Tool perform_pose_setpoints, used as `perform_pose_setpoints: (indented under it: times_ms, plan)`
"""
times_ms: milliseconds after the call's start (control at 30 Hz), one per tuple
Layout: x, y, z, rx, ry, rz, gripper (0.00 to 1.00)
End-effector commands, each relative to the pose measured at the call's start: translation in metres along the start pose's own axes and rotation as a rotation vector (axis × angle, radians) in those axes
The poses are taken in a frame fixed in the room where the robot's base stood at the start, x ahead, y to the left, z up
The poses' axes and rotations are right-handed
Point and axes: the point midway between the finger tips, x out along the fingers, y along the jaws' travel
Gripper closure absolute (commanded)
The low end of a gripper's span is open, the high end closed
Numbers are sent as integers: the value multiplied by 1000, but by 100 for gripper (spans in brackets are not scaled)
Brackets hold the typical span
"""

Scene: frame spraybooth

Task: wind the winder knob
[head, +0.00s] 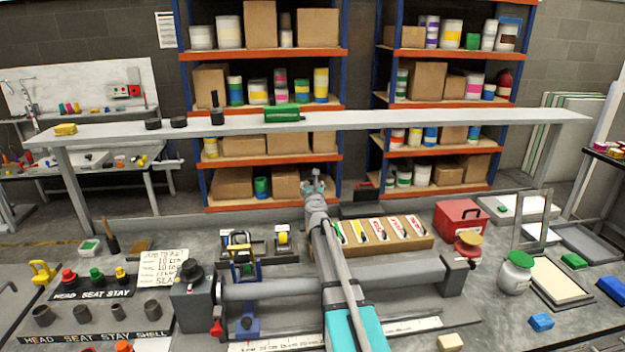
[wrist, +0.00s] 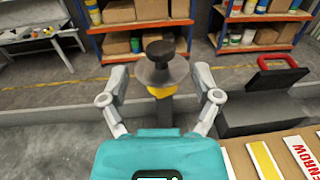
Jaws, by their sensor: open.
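A knob (wrist: 162,67) with a dark top, a wide grey disc and a yellow part below shows in the wrist view; it looks like the winder knob. My gripper (wrist: 160,78) is open, with one finger on each side of the knob. Gaps show between the fingers and the disc, so they look apart from it. In the head view my gripper (head: 315,184) reaches out over the back of the bench, and the knob cannot be made out clearly behind it.
A black block with a red handle (wrist: 280,78) stands right of the gripper. A cardboard tray of labelled cards (head: 390,244) lies nearer, right of my arm. A long grey shelf (head: 400,121) crosses behind. A grey box with a dark knob (head: 191,272) stands at front left.

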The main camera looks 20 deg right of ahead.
Motion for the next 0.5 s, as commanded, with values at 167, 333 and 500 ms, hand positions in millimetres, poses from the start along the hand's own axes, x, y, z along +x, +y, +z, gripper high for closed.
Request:
perform_pose_setpoints:
  times_ms: [167,333,500]
  plan:
    - [30,0,0,0,0,-1,19]
    - [46,-1,0,0,0,-1,19]
    - [54,-1,0,0,0,-2,19]
